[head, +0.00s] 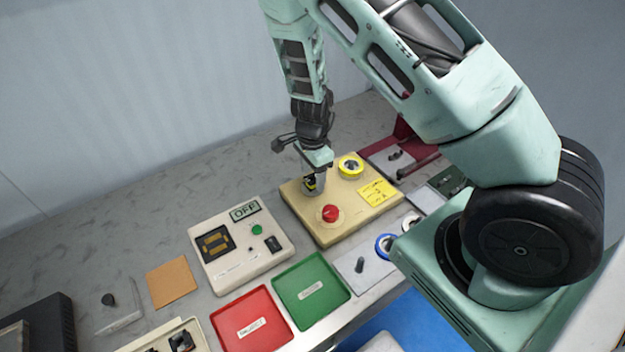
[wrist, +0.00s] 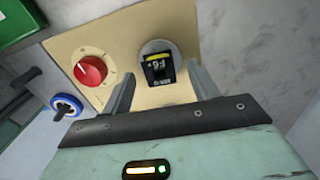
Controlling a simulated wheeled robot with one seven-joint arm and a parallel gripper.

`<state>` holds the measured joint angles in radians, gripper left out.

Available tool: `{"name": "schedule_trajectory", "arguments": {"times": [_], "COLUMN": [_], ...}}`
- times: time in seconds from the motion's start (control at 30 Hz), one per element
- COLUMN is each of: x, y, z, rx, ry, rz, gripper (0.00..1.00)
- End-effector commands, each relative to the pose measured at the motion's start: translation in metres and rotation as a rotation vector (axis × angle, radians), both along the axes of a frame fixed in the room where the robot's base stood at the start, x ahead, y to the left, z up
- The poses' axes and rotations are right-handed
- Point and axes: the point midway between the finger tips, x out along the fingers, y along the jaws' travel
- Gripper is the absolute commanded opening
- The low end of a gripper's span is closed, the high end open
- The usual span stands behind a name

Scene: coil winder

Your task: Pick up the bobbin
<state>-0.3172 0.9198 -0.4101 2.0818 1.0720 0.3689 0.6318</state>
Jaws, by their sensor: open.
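The bobbin (wrist: 158,69), a small black block with a yellow band and pale markings, sits on a round grey disc on the beige winder (head: 340,228). In the head view the bobbin (head: 310,184) is partly hidden by my gripper (head: 316,182). In the wrist view my gripper (wrist: 161,74) is open, pointing down at the winder, with one finger on each side of the bobbin in the picture. I cannot tell whether the fingers touch it.
A tester box (head: 241,262) marked OFF stands to the left. Green (head: 311,291) and red (head: 252,321) trays lie in front. The bench behind is clear.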

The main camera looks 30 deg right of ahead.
Motion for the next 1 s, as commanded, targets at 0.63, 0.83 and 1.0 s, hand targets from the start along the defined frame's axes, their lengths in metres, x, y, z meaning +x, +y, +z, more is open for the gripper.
{"name": "schedule_trajectory", "arguments": {"times": [0.63,0.83,1.0], "x": [0.000,0.000,0.001], "y": [0.000,0.000,0.001], "z": [-0.019,-0.019,-0.007], "rx": [0.001,0.001,0.002], "ry": [-0.001,-0.001,-0.004], "rz": [0.000,0.000,0.002], "gripper": [0.12,0.08,0.08]}}
